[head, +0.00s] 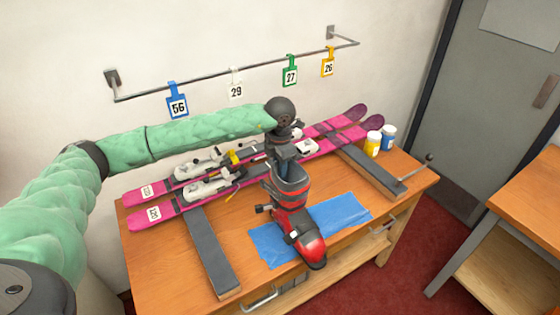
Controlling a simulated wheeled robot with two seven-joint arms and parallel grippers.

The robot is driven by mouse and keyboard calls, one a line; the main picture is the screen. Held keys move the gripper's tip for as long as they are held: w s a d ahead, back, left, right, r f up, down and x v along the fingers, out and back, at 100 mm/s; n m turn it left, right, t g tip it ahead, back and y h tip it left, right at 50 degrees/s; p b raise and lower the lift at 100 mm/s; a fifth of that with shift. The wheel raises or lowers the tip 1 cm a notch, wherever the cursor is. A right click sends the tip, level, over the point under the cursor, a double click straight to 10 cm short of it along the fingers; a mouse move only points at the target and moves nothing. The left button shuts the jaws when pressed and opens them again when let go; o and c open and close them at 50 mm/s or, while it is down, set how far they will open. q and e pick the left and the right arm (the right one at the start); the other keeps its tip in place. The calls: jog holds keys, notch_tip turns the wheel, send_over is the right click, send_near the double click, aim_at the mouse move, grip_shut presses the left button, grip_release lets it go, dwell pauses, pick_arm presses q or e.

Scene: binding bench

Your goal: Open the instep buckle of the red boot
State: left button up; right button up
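The red boot (311,248) is a red and black ski boot standing on a blue cloth (345,213), with its toe toward the front edge of the bench. A small dark and light fitting on its instep (293,235) looks like the instep buckle; whether its lever is up or down is too small to tell. Another dark lever (265,209) sticks out to the left of the boot. My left gripper (286,168) points down at the top of the boot's cuff. Its fingertips are hard to make out against the dark cuff. My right gripper is not in view.
Pink skis (160,213) with bindings lie behind the boot across two dark supports (212,252). Yellow and blue-capped bottles (373,143) stand at the back right of the bench (160,265). Numbered tags hang from a wall rail (205,88). Another table (530,200) is at right.

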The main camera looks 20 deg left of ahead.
pick_arm(q)
grip_shut()
dwell(1.4)
